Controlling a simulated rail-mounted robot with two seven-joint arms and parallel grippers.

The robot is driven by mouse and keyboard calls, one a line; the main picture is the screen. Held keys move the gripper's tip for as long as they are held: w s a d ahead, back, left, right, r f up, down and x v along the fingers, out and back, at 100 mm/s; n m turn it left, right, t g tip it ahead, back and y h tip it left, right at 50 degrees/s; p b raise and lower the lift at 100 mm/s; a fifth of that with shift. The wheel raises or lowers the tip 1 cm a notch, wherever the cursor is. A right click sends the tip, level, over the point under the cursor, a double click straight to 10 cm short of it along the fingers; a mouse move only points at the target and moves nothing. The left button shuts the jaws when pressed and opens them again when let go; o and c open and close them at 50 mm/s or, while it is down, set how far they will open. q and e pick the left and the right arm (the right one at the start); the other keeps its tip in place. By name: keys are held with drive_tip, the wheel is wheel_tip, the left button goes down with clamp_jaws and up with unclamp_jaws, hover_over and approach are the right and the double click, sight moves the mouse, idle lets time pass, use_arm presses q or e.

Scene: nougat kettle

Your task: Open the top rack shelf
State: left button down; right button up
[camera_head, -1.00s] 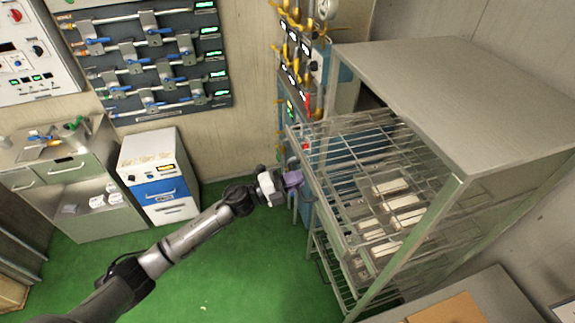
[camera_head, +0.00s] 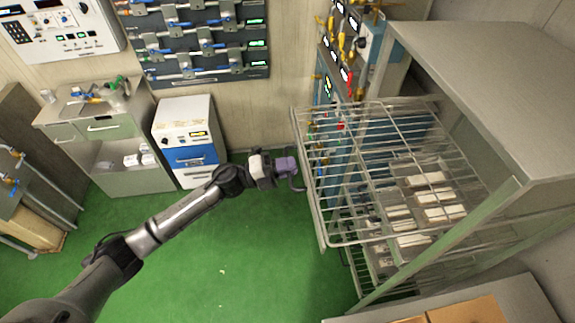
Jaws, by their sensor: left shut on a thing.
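The rack (camera_head: 490,75) is a grey metal cabinet at the right with an open front. Its top wire shelf (camera_head: 335,150) is slid partway out to the left, beyond the cabinet's posts. My left gripper (camera_head: 292,172) is at the shelf's front edge, shut on the shelf's handle (camera_head: 296,184); the fingers hide part of the handle. Pale bars on trays (camera_head: 425,180) show through the wires, on a lower level. My right gripper is out of view.
A wall panel with valves and lit displays (camera_head: 345,45) stands behind the shelf. A white and blue cabinet (camera_head: 187,140) and a grey side table (camera_head: 105,125) stand at the back left. The green floor (camera_head: 235,255) left of the shelf is clear. A table with a brown board (camera_head: 470,310) is at bottom right.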

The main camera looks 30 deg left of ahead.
use_arm(q)
drive_tip(key=c, duration=1.2)
unclamp_jaws()
drive_tip(key=shift+s+a+f, duration=0.15)
drive_tip(key=shift+a, duration=0.05)
drive_tip(key=b+v, duration=0.3)
drive_tip(key=v, duration=1)
drive_tip(key=shift+s, duration=0.15)
drive_tip(key=shift+a, duration=0.1)
